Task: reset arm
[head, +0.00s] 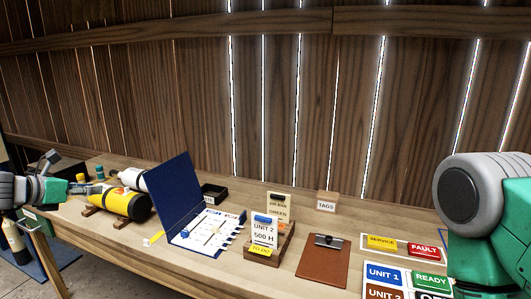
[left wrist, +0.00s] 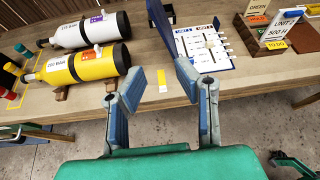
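My left gripper (head: 85,188) comes in from the left in the head view, near the left end of the yellow cylinder (head: 122,204). In the left wrist view the fingers of the left gripper (left wrist: 157,72) are spread apart with nothing between them, above the bench's front edge. The yellow cylinder (left wrist: 85,67) and the white cylinder (left wrist: 80,32) lie to the left of the fingers there. My right arm (head: 490,215) fills the right edge of the head view. Its gripper is out of sight.
On the bench (head: 265,280) stand an open blue binder (head: 172,195) with a white sheet, a wooden card holder (head: 285,245), a brown clipboard (head: 323,265) and a tags block (head: 326,202). Service and fault tags (head: 382,243) lie at the right. A plank wall rises behind.

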